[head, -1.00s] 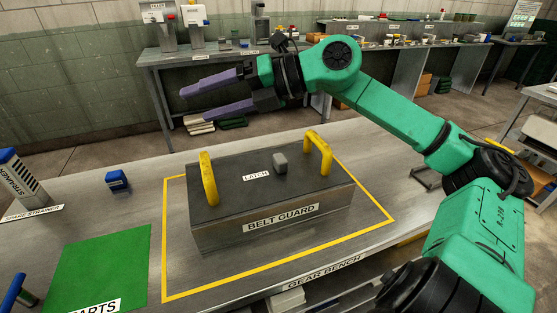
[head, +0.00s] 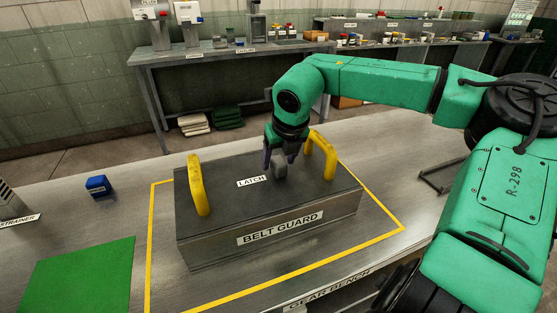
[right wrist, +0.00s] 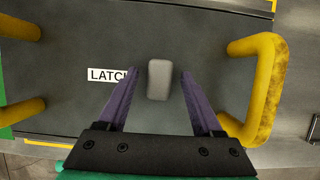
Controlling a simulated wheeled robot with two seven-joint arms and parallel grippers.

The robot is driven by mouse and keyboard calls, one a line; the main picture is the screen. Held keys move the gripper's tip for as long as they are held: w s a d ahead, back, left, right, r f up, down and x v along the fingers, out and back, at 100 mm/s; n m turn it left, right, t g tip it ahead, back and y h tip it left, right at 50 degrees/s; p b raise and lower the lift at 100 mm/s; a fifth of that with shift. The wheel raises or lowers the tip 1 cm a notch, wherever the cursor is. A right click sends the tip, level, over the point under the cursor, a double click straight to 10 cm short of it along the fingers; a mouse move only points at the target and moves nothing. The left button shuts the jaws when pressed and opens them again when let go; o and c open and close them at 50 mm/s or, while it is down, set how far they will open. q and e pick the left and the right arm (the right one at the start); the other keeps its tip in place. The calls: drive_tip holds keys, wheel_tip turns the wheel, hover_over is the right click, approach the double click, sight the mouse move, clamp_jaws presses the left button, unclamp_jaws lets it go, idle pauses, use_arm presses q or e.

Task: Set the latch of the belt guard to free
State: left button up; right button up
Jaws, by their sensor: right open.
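The belt guard (head: 217,221) is a dark grey box with two yellow handles on the bench. Its latch (head: 279,168) is a small grey block on the lid, right of the LATCH label. My right gripper (head: 279,160) is above the lid, pointing down at the latch. In the right wrist view the latch (right wrist: 159,79) lies between the spread purple fingers of the right gripper (right wrist: 157,77), with a gap on each side. The fingers partly cover the latch in the head view. My left gripper is not in view.
The right yellow handle (head: 321,155) stands close to my right gripper; the left handle (head: 197,185) is farther off. A yellow line on the bench frames the guard. A blue block (head: 98,186) and a green mat (head: 80,278) lie to the left.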

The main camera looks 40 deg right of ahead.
drive_tip(key=shift+w+d+f, duration=0.1)
drive_tip(key=shift+w+f, duration=0.15)
drive_tip(key=shift+f, duration=0.35)
clamp_jaws()
idle(1.0)
